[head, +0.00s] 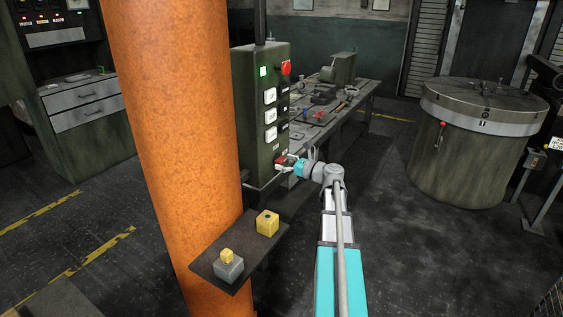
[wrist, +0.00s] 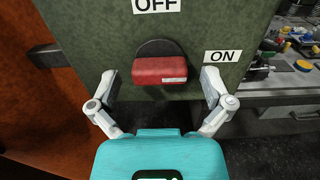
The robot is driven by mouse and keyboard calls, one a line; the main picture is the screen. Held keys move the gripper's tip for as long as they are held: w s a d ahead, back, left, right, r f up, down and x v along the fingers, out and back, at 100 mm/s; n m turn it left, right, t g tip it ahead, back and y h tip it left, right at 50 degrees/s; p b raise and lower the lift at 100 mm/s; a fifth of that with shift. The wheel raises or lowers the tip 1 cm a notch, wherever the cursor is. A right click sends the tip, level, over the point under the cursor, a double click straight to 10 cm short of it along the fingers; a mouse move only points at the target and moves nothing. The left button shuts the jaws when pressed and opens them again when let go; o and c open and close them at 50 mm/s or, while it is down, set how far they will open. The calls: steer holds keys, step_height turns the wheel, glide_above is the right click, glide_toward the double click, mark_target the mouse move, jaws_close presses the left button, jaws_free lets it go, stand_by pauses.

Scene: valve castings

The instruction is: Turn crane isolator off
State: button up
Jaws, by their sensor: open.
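The crane isolator is a red handle (wrist: 160,71) on a dark round base, on the green control box (wrist: 90,40). In the wrist view an OFF label (wrist: 157,5) is above the handle and an ON label (wrist: 222,56) is to its right. The handle lies roughly level across the picture. My gripper (wrist: 160,85) is open, with one finger on each side of the handle and gaps visible between. In the head view my gripper (head: 288,163) is at the lower part of the box (head: 262,130), partly covering the red handle (head: 281,160).
The box stands beside an orange column (head: 170,130). A workbench (head: 345,105) with tools is behind. A large round drum (head: 465,150) stands at right. Open floor lies between.

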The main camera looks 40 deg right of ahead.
steer(key=shift+w+a, duration=0.2)
steer(key=shift+w, duration=0.25)
steer(key=c, duration=1.1)
